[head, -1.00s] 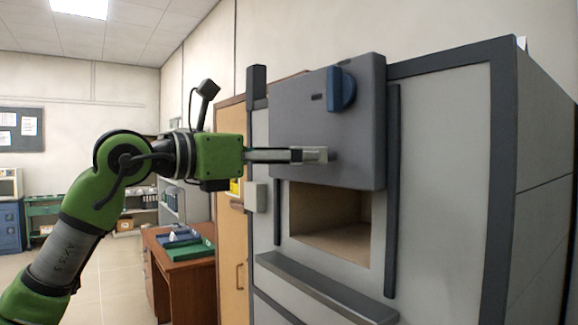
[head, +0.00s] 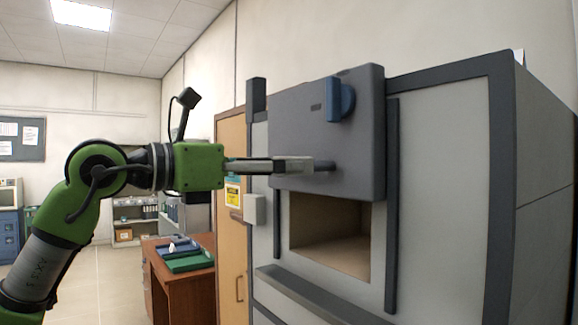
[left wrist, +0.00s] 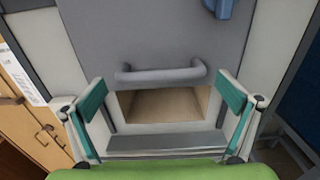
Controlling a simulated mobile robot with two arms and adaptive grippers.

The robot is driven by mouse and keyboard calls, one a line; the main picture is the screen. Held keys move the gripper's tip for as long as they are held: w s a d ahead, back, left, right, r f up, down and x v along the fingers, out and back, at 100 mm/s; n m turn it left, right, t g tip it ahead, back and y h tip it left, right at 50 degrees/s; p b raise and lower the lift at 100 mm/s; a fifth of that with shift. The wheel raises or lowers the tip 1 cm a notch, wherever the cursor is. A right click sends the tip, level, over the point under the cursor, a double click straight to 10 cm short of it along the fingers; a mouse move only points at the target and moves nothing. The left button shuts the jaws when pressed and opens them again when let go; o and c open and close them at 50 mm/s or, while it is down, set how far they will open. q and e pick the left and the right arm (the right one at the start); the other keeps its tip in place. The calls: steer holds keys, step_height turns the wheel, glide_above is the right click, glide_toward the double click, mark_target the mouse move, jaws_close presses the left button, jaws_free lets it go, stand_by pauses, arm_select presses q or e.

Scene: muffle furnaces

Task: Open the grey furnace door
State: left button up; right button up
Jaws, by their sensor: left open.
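The grey furnace door (head: 290,135) is raised on the front of the furnace (head: 440,150). The rectangular chamber opening (head: 330,235) shows below it. A blue block (head: 341,95) sits near the door's top right. My left gripper (head: 308,165) is level with the door handle (head: 324,165), just in front of it. The left wrist view shows the open fingers (left wrist: 162,97) spread to either side of the handle bar (left wrist: 160,75), with the bar apart from both. My right gripper is not in view.
A ledge (head: 310,298) juts out below the opening. A small grey box (head: 253,209) is on the furnace's left edge. A wooden desk (head: 178,255) with folders and an orange-brown cabinet (head: 230,270) stand to the left. Floor at far left is clear.

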arm_select(q)
steer(key=v, duration=0.9)
steer(key=shift+a, duration=0.15)
